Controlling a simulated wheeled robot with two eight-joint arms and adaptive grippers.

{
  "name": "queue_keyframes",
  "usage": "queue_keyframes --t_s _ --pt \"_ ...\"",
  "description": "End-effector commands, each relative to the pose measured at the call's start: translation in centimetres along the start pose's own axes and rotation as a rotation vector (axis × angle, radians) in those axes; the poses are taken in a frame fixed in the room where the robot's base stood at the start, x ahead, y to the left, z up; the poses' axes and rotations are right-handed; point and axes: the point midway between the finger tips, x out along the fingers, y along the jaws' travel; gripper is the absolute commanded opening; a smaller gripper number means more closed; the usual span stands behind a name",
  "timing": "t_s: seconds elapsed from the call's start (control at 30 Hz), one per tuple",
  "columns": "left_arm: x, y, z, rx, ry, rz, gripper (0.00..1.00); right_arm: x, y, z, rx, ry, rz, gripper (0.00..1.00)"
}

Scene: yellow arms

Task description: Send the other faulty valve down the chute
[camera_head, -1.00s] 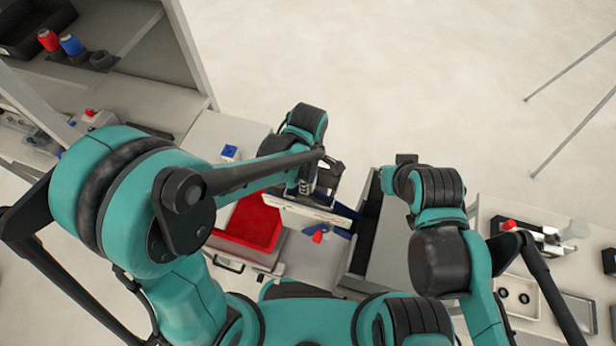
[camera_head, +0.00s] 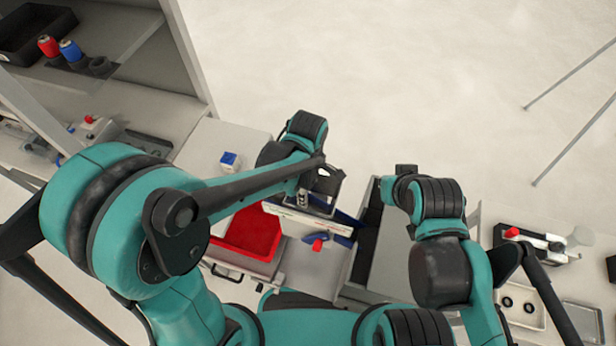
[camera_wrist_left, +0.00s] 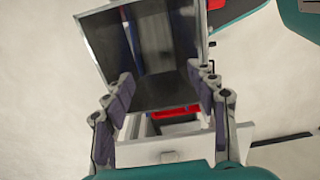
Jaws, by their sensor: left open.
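My left gripper (camera_head: 318,190) points down at the metal chute (camera_head: 332,183). In the left wrist view the left gripper (camera_wrist_left: 163,100) has its fingers spread wide, with nothing seen held between them. The open mouth of a grey metal box, likely the chute (camera_wrist_left: 155,55), lies just beyond the fingertips.
A red tray (camera_head: 250,235) lies left of the chute. A blue and white block (camera_head: 230,160) stands on the left counter. A red-topped device (camera_head: 515,233) is on the right bench, with a tray holding two dark rings (camera_head: 518,302). A shelf (camera_head: 135,30) stands at back left.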

Motion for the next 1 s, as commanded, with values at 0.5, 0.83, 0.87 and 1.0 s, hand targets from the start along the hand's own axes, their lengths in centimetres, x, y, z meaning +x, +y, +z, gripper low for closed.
queue_keyframes --t_s 0.5,0.83,0.87,1.0 --pt "-9.7 0.0 0.0 0.000 0.000 0.000 0.58 0.0 0.0 0.0 0.000 0.000 0.000 0.00" --pt "-10.8 0.0 0.0 0.000 0.000 0.000 0.58 0.0 0.0 0.0 0.000 0.000 0.000 0.00" --pt "-10.8 0.0 0.0 0.000 0.000 0.000 0.58 0.0 0.0 0.0 0.000 0.000 0.000 0.00" --pt "-10.8 0.0 0.0 0.000 0.000 0.000 0.58 0.0 0.0 0.0 0.000 0.000 0.000 0.00"
